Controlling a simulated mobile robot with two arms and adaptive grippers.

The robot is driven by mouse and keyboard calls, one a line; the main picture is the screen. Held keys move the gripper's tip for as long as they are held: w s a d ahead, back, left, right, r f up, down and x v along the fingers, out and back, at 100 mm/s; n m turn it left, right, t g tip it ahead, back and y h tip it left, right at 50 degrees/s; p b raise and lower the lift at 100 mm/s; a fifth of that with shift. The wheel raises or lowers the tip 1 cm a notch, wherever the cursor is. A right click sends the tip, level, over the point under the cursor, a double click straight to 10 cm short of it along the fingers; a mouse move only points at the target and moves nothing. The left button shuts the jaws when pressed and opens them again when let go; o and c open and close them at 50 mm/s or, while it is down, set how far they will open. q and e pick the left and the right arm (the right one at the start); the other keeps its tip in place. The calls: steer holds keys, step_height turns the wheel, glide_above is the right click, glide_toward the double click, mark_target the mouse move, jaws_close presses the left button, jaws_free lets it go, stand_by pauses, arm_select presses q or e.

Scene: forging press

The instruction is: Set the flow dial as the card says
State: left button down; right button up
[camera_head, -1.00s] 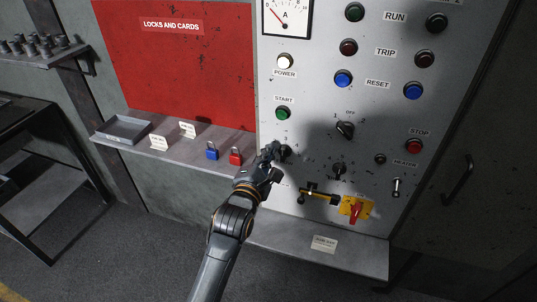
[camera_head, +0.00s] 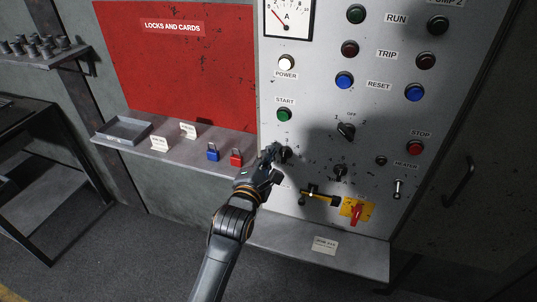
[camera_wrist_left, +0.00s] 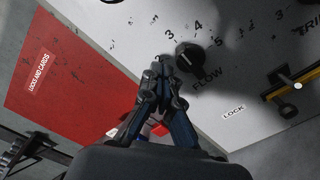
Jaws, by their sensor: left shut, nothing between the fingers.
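The flow dial is a black knob (camera_wrist_left: 189,57) labelled FLOW in the left wrist view, with 3, 4 and 5 printed around it. In the head view the knob (camera_head: 287,155) is partly behind my left gripper (camera_head: 270,152). My left gripper (camera_wrist_left: 160,68) is shut with nothing in it, its fingertips right beside the knob; I cannot tell whether they touch it. A white card (camera_head: 324,245) lies on the ledge under the panel, its text too small to read. My right gripper is not in view.
Another rotary knob (camera_head: 340,171), a yellow and red switch (camera_head: 356,210) and a brass-coloured bar (camera_head: 320,196) sit right of the dial. A shelf (camera_head: 185,158) at left holds a grey tray (camera_head: 122,130), cards, a blue padlock (camera_head: 213,152) and a red padlock (camera_head: 237,158).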

arm_select(q)
steer(key=shift+s+d+r, duration=0.1)
steer(key=shift+s+d, duration=0.05)
steer(key=shift+d, duration=0.4)
stand_by(0.4)
steer(key=shift+s+d, duration=0.15)
steer(key=shift+d, duration=0.2)
steer(key=shift+s+d+f+p, duration=0.2)
steer(key=shift+d+p, duration=0.3)
steer(key=shift+p, duration=0.2)
steer(key=shift+s+d+f+p, duration=0.15)
steer(key=shift+d+p, duration=0.3)
steer(key=shift+p, duration=0.25)
stand_by(3.2)
steer(key=shift+a+r, duration=0.1)
steer(key=shift+w+a+r+p, duration=0.15)
steer(key=shift+a+p, duration=0.1)
steer(key=shift+a, duration=0.5)
steer(key=shift+w+a+p, duration=0.1)
steer(key=shift+a+p, duration=0.1)
steer(key=shift+a, duration=0.55)
steer(key=p, duration=0.3)
glide_toward(285, 154)
steer(key=shift+w+a+r, duration=0.1)
steer(key=shift+w+a, duration=0.05)
steer(key=shift+a, duration=0.7)
steer(key=shift+w+a+r, duration=0.1)
steer(key=shift+w+a, duration=0.05)
steer(key=shift+a, duration=0.7)
